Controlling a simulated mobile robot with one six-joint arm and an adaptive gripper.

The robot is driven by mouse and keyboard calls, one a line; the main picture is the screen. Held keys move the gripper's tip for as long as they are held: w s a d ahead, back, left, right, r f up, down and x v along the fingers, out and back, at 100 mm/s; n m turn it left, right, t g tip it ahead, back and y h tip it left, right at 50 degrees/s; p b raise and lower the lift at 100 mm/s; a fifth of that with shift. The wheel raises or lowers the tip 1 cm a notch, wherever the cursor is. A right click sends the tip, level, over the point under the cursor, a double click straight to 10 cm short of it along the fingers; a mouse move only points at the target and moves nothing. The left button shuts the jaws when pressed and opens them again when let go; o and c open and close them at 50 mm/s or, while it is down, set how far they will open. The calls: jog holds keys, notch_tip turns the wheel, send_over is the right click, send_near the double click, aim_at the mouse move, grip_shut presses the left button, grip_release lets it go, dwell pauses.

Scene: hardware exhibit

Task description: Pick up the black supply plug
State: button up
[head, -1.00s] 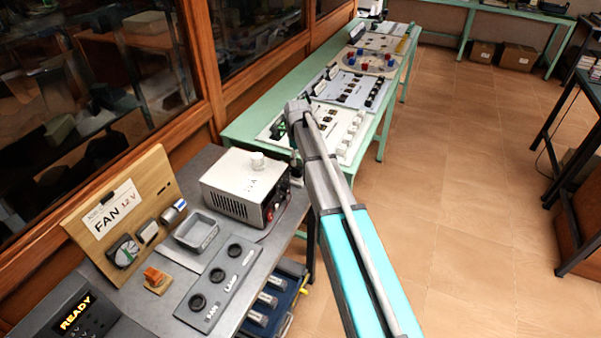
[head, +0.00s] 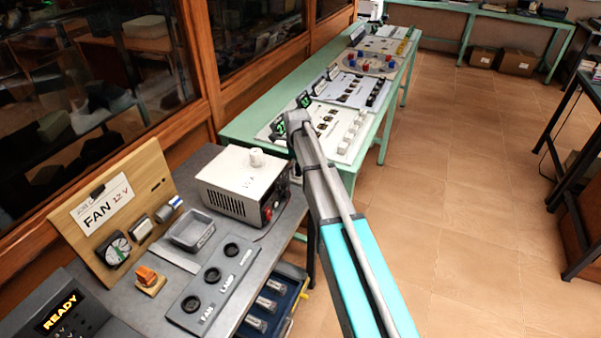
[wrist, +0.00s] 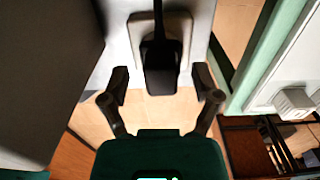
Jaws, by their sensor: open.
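The black supply plug (wrist: 160,66) shows in the wrist view, upper middle, with a black cord running up from it. It sits against a pale plate (wrist: 136,34). My gripper (wrist: 162,84) is open, with one finger on each side of the plug's lower end. Gaps show between both fingers and the plug, and nothing is held. In the head view the gripper and the plug are hidden; my arm reaches past the right side of the white power supply box (head: 240,178).
The grey bench (head: 130,290) carries a FAN board (head: 100,205), a grey tray (head: 190,230), an orange switch (head: 147,277) and a labelled socket strip (head: 215,285). A green table (head: 235,128) with exhibit panels stands behind. The tiled floor at right is clear.

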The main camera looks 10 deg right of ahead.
dwell(0.5)
grip_shut()
